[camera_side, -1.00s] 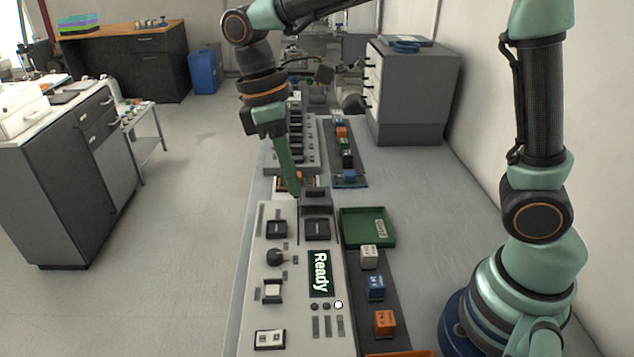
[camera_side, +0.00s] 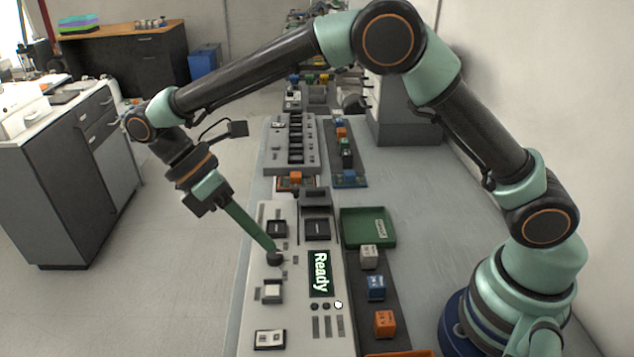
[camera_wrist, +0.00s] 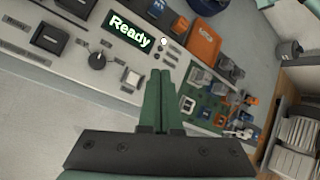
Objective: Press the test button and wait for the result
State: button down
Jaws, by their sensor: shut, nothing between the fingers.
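The pale test panel (camera_side: 255,315) has a lit screen (camera_side: 321,273) reading "Ready", also in the wrist view (camera_wrist: 127,30). On it are a black round knob (camera_side: 275,258), a square pale-topped button (camera_side: 272,292) and a white double switch (camera_side: 269,339). I cannot tell which control is the test button. My gripper (camera_side: 272,250) is shut and empty; its tip overlaps the knob in the side view. In the wrist view my gripper (camera_wrist: 161,74) shows to the right of the knob (camera_wrist: 97,60) and the square button (camera_wrist: 131,78), so contact cannot be confirmed.
A round white light (camera_side: 338,305) glows beside the screen. Right of the panel are a green tray (camera_side: 352,240) and grey (camera_side: 369,257), blue (camera_side: 376,288) and orange (camera_side: 385,323) blocks on a dark strip. A further row of blocks stands behind. The right of the bench is clear.

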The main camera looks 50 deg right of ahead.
jog(key=shift+f, duration=0.15)
send_near(278, 293)
jog(key=shift+s+d+r+x, duration=0.1)
jog(key=shift+x, duration=0.8)
jog(key=shift+s+d+r+x, duration=0.1)
jog(key=shift+x, duration=0.75)
jog(key=shift+s+d+r+x, duration=0.1)
jog(key=shift+r+x, duration=0.05)
jog(key=shift+x, duration=0.75)
jog(key=shift+f, duration=0.15)
jog(key=shift+f, duration=0.3)
jog(key=shift+s+f, duration=0.1)
jog(key=shift+f, duration=0.6)
dwell(0.8)
jog(key=shift+r, duration=0.95)
jog(key=shift+r, duration=0.1)
